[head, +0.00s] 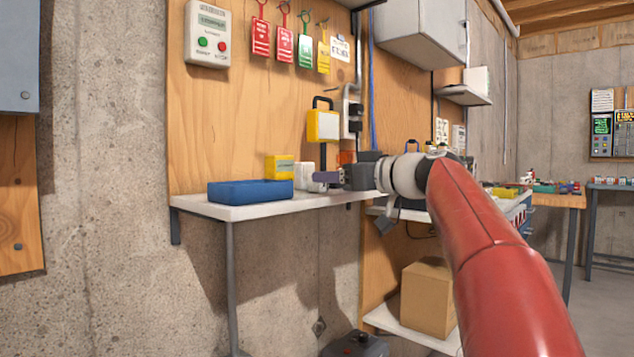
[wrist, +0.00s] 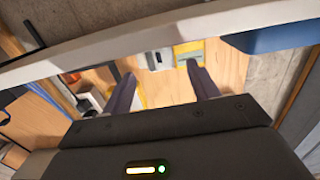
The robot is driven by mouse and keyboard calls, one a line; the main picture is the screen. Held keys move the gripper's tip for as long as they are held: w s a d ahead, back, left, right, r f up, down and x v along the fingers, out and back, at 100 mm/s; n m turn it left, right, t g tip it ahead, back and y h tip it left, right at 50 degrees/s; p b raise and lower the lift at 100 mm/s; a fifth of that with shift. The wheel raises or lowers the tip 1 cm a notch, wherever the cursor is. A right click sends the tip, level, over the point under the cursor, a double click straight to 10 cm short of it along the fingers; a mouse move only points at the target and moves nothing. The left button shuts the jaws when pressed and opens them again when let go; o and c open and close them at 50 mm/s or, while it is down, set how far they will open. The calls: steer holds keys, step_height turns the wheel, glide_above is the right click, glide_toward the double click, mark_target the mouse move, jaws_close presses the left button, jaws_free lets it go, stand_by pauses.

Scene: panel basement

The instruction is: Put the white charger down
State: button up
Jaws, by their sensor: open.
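The white charger (head: 304,177) appears to stand on the white wall shelf (head: 270,207), just right of a yellow box (head: 279,167). My gripper (head: 323,178) is open beside the charger's right side, at about shelf-top height. In the wrist view my two purple-grey fingers (wrist: 162,88) are spread with nothing held between them. A pale block that looks like the charger (wrist: 155,59) shows beyond the fingertips, beside the yellow box (wrist: 189,49). Whether a finger touches the charger I cannot tell.
A blue tray (head: 251,192) sits at the shelf's left front. The shelf's edge (wrist: 150,42) crosses the wrist view. A yellow-framed device (head: 323,126) hangs on the wooden panel above.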

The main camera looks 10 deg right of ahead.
steer(key=x, duration=0.3)
steer(key=shift+w+a+f+p, duration=0.15)
steer(key=shift+a+f+p, duration=0.05)
steer(key=shift+p, duration=0.2)
steer(key=shift+c, duration=0.2)
steer(key=c, duration=1.1)
steer(key=shift+c, duration=0.2)
steer(key=shift+r, duration=0.1)
